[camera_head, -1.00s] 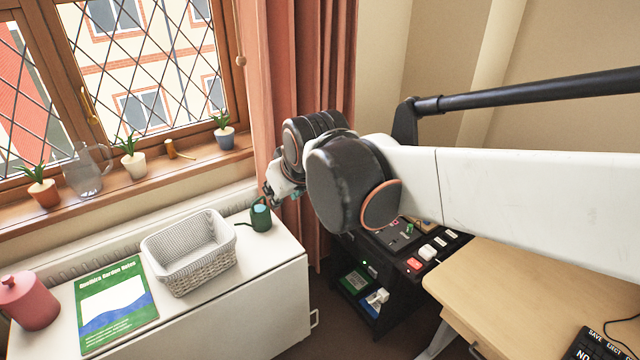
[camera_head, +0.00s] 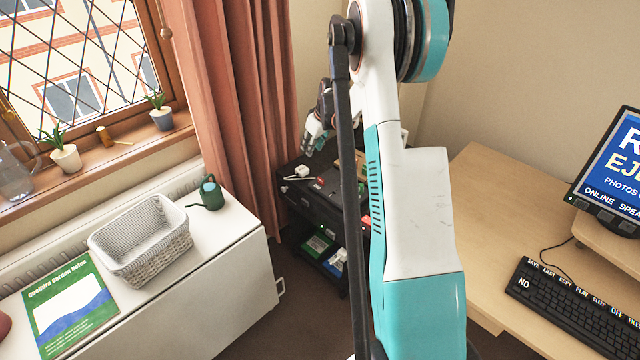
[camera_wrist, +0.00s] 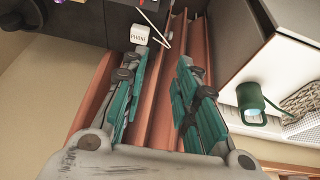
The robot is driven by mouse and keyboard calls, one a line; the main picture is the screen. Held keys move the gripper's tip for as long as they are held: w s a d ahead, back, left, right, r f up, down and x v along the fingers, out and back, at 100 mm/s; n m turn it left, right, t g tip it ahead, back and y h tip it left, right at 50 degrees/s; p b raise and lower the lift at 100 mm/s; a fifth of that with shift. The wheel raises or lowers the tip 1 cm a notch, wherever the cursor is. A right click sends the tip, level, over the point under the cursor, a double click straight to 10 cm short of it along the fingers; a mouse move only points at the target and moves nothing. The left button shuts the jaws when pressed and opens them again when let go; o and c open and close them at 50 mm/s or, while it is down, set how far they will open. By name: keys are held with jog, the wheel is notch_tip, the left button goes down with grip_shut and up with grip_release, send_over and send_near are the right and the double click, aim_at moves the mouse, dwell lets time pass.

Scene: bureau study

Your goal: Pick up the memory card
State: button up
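I cannot pick out the memory card for sure in either view; the small items on the black cart (camera_head: 310,205) are too small to tell apart. My gripper (camera_wrist: 160,62) is open and empty in the wrist view, with its two teal-padded fingers apart. In the head view my gripper (camera_head: 314,138) hangs above the back left of the cart top, partly hidden by its own wrist. My arm hides the right part of the cart. Near the fingertips in the wrist view lies a white lettered block (camera_wrist: 139,34).
Pale tweezers (camera_wrist: 162,27) lie beside the block. Left of the cart stands a white cabinet with a woven basket (camera_head: 146,240), a green watering can (camera_head: 211,192) and a book (camera_head: 70,306). A red curtain (camera_head: 235,110) hangs close behind. A wooden desk (camera_head: 500,200) is at right.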

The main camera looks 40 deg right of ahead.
jog(key=s+d+f, duration=0.2)
jog(key=d+f, duration=0.4)
jog(key=d, duration=0.1)
jog(key=b, duration=0.3)
send_near(321, 183)
jog(key=w, duration=0.2)
jog(key=shift+y, duration=0.3)
jog(key=shift+s+d+b+x, duration=0.15)
jog(key=shift+b+x, duration=0.55)
jog(key=shift+x, duration=0.8)
jog(key=shift+s+d+b+x, duration=0.15)
jog(key=shift+b+x, duration=0.55)
jog(key=shift+x, duration=0.85)
grip_shut()
